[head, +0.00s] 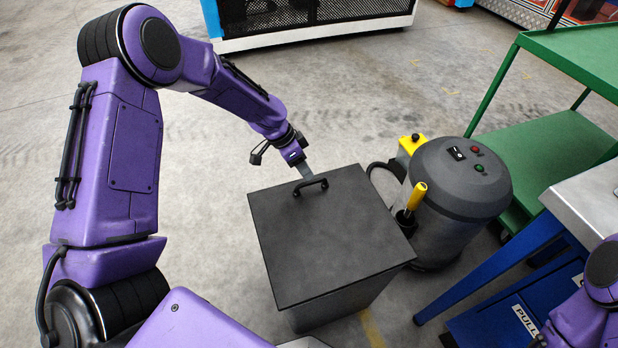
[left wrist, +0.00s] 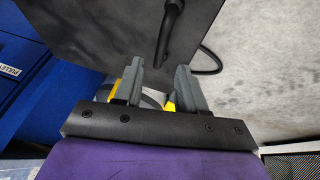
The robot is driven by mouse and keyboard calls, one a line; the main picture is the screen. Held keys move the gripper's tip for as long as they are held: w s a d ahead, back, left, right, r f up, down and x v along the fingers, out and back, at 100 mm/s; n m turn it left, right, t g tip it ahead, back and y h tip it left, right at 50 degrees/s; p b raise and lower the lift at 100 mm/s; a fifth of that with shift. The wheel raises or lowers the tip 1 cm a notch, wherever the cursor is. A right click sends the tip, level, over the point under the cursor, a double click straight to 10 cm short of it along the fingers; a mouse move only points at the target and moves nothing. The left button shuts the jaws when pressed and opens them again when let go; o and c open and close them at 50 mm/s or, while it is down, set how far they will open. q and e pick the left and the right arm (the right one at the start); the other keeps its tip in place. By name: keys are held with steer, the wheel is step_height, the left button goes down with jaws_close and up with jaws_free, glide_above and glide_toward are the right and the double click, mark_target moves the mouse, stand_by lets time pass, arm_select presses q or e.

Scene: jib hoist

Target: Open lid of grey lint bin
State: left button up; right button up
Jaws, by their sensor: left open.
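The grey lint bin (head: 335,302) stands on the floor in the middle of the head view. Its flat square lid (head: 325,240) is down, with a black bar handle (head: 311,186) near its far edge. My left gripper (head: 304,170) is just beyond that edge, close to the handle. In the left wrist view the gripper (left wrist: 155,82) is open, its two grey fingers apart and nothing between them. There the lid (left wrist: 110,28) and handle (left wrist: 169,35) lie ahead of the fingertips. Whether a finger touches the lid is unclear. My right gripper is not seen.
A grey canister (head: 455,190) with a yellow-handled tool (head: 416,195) stands close to the bin's right side. A green cart (head: 545,150) and a blue-legged bench (head: 585,205) are further right. The concrete floor left of the bin is clear.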

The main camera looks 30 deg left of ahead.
arm_select(q)
steer(key=x, duration=0.4)
steer(key=shift+f, duration=0.1)
jaws_close()
